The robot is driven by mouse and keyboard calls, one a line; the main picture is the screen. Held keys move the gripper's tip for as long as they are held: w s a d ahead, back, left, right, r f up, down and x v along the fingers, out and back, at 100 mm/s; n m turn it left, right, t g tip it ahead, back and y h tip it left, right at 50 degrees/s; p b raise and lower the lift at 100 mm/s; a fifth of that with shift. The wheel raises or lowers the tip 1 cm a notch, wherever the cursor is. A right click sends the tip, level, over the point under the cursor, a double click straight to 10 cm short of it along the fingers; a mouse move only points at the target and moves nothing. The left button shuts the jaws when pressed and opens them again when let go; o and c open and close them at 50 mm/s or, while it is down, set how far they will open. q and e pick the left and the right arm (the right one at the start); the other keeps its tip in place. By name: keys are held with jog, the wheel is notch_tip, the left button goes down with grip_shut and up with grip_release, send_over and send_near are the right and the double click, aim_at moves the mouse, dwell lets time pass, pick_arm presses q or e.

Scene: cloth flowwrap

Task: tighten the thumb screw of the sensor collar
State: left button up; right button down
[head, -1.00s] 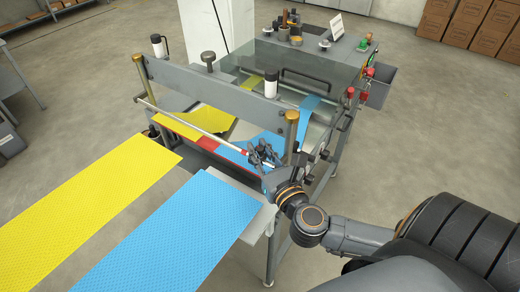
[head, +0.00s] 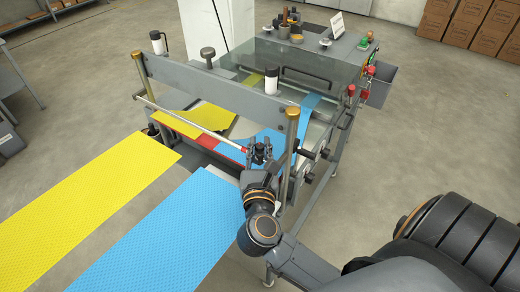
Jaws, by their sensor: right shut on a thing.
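My right gripper (head: 260,150) is at the right end of the thin metal rod (head: 185,119) that runs across the front of the machine. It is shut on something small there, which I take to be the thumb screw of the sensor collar. The fingers hide the screw and collar, and they are too small to make out. My right wrist stands just below, above the front edge of the machine and beside the blue web. My left gripper is not in view.
A yellow web (head: 90,195) and a blue web (head: 165,235) lead toward the machine. A clear cover (head: 300,70) lies behind. Open floor is at the right.

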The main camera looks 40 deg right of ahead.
jog(key=shift+f+m+g+h+b, duration=0.1)
jog(key=shift+m+g+h+b, duration=0.75)
jog(key=shift+h, duration=0.25)
jog(key=shift+m+g+h, duration=0.4)
jog(key=shift+m+g, duration=0.05)
jog(key=shift+g, duration=0.1)
jog(key=shift+r, duration=0.2)
jog(key=c, duration=1.2)
grip_release()
jog(key=shift+a+f, duration=0.1)
jog(key=v, duration=0.7)
jog(key=shift+a, duration=0.1)
